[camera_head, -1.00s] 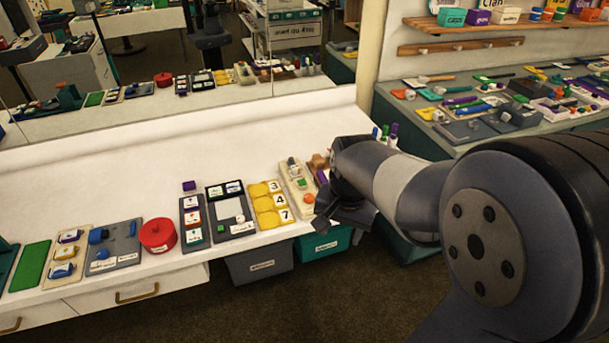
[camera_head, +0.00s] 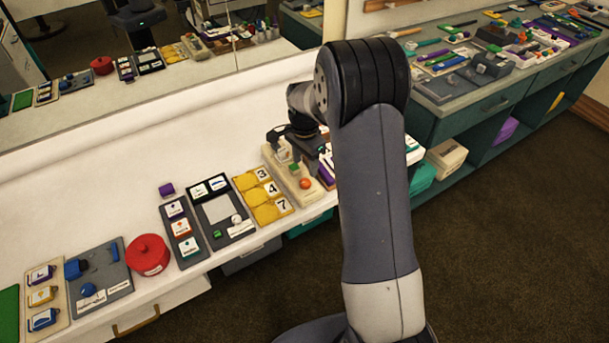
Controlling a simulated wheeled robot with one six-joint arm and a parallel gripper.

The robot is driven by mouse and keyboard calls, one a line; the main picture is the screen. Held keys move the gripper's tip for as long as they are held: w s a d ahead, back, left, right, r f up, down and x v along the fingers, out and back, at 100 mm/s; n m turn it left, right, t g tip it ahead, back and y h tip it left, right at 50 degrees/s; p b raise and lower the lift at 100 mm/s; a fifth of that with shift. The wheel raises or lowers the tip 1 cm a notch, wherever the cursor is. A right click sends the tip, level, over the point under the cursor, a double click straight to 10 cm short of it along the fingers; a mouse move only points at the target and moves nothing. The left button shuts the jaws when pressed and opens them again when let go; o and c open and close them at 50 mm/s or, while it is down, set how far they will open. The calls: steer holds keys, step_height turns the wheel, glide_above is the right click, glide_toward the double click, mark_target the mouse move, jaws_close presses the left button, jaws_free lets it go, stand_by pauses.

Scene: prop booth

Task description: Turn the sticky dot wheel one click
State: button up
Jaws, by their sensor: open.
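I cannot pick out the sticky dot wheel for certain. A beige board (camera_head: 304,193) near the counter's right part carries an orange round piece (camera_head: 305,183), a green block (camera_head: 294,168) and pale pieces at its far end. My gripper (camera_head: 283,144) is open at the far end of this board, close to the pale pieces. I cannot tell whether it touches them. My arm hides the counter to the right of the board, where only part of a purple and white item shows.
Left of the board are a yellow numbered board (camera_head: 268,205), a dark tray (camera_head: 224,223), a dark card board (camera_head: 193,243), a red round lidded tin (camera_head: 147,254) and a grey board (camera_head: 103,292). A mirror stands behind. The white counter's back (camera_head: 130,170) is clear.

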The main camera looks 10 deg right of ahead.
mark_target(305, 181)
step_height(305, 181, down, 7)
steer(key=shift+r+p, duration=0.15)
steer(key=shift+p, duration=0.25)
steer(key=c, duration=1)
steer(key=shift+o, duration=0.2)
steer(key=shift+n+b, duration=0.3)
steer(key=n+b, duration=0.2)
steer(key=n, duration=0.1)
steer(key=n+b, duration=0.2)
steer(key=n, duration=0.3)
steer(key=n+b, duration=0.1)
steer(key=n, duration=0.3)
steer(key=shift+n, duration=0.4)
steer(key=n+b, duration=0.1)
steer(key=n, duration=0.3)
steer(key=shift+n, duration=0.3)
